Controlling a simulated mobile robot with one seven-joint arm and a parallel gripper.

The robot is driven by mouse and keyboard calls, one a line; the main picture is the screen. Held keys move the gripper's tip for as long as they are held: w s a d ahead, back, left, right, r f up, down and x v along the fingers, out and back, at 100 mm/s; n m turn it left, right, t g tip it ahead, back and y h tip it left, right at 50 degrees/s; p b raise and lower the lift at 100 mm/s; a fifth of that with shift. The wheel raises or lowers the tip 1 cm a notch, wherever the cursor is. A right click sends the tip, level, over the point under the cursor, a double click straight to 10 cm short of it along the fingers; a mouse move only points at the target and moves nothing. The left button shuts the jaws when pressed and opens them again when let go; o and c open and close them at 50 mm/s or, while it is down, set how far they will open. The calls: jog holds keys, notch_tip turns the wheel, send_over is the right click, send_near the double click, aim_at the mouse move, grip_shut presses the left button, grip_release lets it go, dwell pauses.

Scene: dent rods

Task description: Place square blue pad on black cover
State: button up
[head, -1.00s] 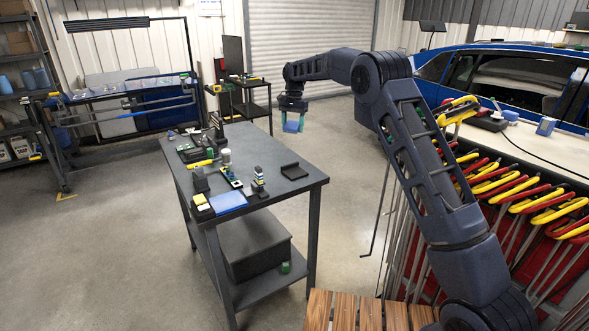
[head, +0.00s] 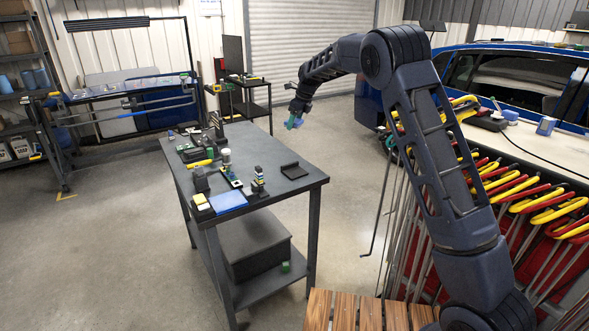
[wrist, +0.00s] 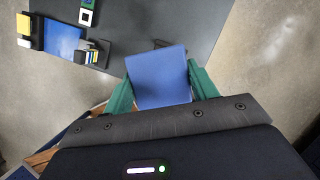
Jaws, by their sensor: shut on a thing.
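The square blue pad (wrist: 160,75) is held between the green fingers of my gripper (wrist: 158,82) in the wrist view. In the head view my gripper (head: 294,122) is above and beyond the table's far right corner, with the pad (head: 299,123) showing small and tilted at its tip. The black cover (head: 294,171) is a flat dark piece lying near the right end of the table, apart from the pad and lower than it. In the wrist view the pad hides most of the cover; only a dark edge (wrist: 160,43) shows past it.
The dark table (head: 270,194) also holds a flat blue sheet (head: 228,201), yellow and black blocks (head: 201,204) and several small devices along its left side. A rack of yellow-and-red handled tools (head: 500,185) stands at the right.

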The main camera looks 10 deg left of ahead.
jog(key=shift+w+d+m, duration=0.1)
jog(key=shift+m, duration=0.7)
send_near(292, 171)
jog(key=shift+t, duration=0.3)
jog(key=x, duration=0.5)
jog(key=shift+f, duration=0.15)
jog(key=o, duration=0.6)
jog(key=shift+f, duration=0.1)
jog(key=shift+o, duration=1)
jog(key=shift+r, duration=0.25)
jog(key=v, duration=1.2)
